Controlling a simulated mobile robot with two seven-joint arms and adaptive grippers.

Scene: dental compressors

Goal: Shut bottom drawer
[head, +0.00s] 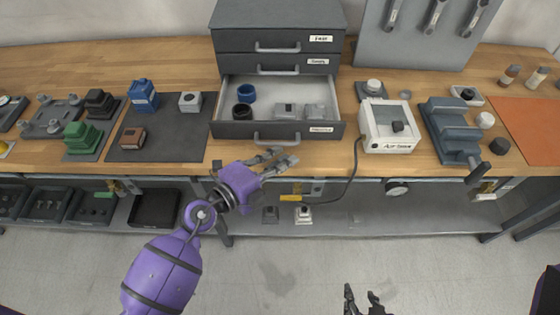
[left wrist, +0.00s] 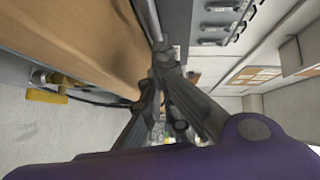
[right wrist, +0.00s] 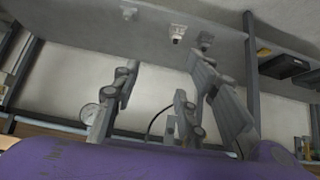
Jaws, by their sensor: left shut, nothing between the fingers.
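The grey drawer cabinet (head: 280,18) stands on the bench against the wall. Its bottom drawer (head: 228,130) is pulled out, and its bar handle (head: 278,141) and label face the bench's front edge. A blue ring, a black ring and grey blocks lie inside. The two drawers above are shut. My left gripper (head: 282,160) is shut and empty, just in front of the drawer front and below its handle; contact cannot be told. Its fingers show together in the left wrist view (left wrist: 165,95). My right gripper (head: 364,298) is open and empty, low over the floor; its fingers are apart in the right wrist view (right wrist: 165,105).
A white box with a cable (head: 388,125) stands right of the drawer, with a blue-grey vise (head: 450,130) beyond it. A dark mat (head: 165,145) with a blue device lies left. A shelf (head: 350,215) runs below the bench.

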